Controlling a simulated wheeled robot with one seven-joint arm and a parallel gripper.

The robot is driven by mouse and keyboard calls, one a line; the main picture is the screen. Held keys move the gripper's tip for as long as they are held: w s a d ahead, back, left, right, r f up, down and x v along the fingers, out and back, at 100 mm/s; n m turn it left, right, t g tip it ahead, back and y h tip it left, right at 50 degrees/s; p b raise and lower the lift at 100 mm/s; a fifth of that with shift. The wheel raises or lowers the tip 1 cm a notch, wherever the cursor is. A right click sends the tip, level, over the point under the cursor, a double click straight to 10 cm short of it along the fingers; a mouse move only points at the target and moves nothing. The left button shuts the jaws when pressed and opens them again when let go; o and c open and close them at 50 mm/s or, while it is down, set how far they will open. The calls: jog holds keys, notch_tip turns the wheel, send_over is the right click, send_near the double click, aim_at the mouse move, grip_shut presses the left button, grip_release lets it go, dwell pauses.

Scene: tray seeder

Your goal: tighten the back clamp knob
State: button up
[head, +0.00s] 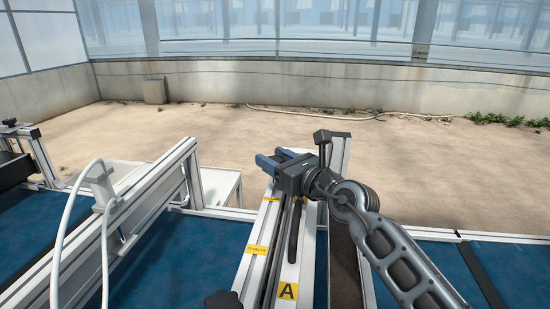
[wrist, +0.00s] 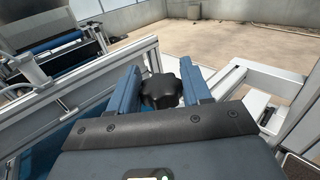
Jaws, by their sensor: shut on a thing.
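The back clamp knob (wrist: 160,91) is a black lobed knob seen in the wrist view. It sits between the two blue fingers of my gripper (wrist: 162,84), with a finger on each side of it. My gripper is shut on it. In the head view my gripper (head: 272,158) is at the far end of the aluminium rail marked A, its fingers pointing left. The knob is hidden behind the gripper there.
Another black knob (head: 222,299) shows at the near end of the rail. A yellow A label (head: 288,291) is on the rail. A white hose (head: 60,255) and a metal frame (head: 165,165) stand to the left. Blue belts lie on both sides.

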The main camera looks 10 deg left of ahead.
jog(key=shift+f, duration=0.1)
jog(key=o, duration=1)
jog(key=shift+c, duration=0.2)
jog(key=shift+d, duration=0.1)
jog(key=shift+b+v, duration=0.5)
jog(key=shift+v, duration=3.3)
